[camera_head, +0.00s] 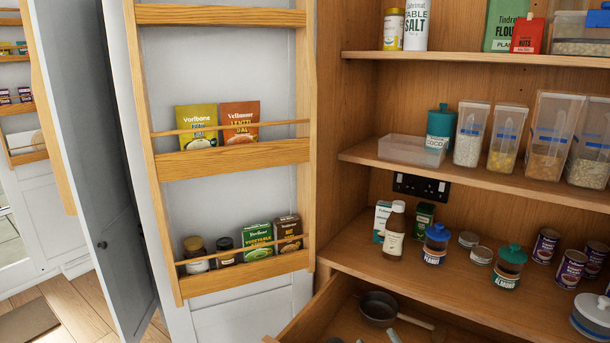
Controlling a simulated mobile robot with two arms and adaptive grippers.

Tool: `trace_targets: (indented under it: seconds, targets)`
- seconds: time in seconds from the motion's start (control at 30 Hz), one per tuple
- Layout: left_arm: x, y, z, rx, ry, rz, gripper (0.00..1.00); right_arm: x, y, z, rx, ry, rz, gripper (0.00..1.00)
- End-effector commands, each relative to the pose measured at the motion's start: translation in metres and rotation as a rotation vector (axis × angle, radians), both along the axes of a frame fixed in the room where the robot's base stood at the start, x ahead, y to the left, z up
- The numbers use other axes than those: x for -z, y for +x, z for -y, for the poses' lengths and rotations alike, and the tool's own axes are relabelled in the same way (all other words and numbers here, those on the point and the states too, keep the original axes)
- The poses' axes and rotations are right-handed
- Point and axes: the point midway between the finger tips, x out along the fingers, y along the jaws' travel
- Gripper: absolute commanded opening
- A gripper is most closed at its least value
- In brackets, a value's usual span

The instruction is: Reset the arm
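Neither of my grippers nor my arms can be made out in the head view. The view shows an open wooden cupboard with a door rack (233,160) on its left door. In the rack's upper tier stand a yellow packet (197,126) and an orange packet (240,122). In the lower tier stand two dark-lidded jars, a green box (257,241) and a brown box (288,234).
An open drawer (300,325) juts out below the shelves, holding a dark pan (379,308). Several clear containers (470,135), jars and tins crowd the shelves. A clear tub (411,151) stands near the middle shelf's left end. Another door (95,170) stands at left.

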Motion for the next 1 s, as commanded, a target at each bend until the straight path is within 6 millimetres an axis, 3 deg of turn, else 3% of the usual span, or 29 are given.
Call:
trace_targets:
  seconds: [0.03,0.1,0.23,0.4,0.67,1.0]
  targets:
    - [0.0,0.0,0.0,0.0,0.0,0.0,0.4,0.032,-0.019,0.017,0.054,0.05,-0.136,0.39]
    - [0.0,0.0,0.0,0.0,0.0,0.0,0.4,0.071,-0.047,0.035,0.12,0.108,-0.316,0.39]
    - [0.0,0.0,0.0,0.0,0.0,0.001,0.4,0.123,-0.103,0.054,0.199,0.182,-0.585,0.39]
    - [0.0,0.001,0.0,0.0,0.0,0.001,0.4,0.16,-0.166,0.063,0.255,0.241,-0.838,0.39]
    - [0.0,0.001,0.0,0.0,0.0,0.002,0.4,0.186,-0.251,0.067,0.302,0.292,-1.14,0.39]
    - [0.019,0.002,0.0,0.0,-0.001,0.003,0.4,0.3,-0.234,0.063,0.305,0.281,-1.178,0.39]
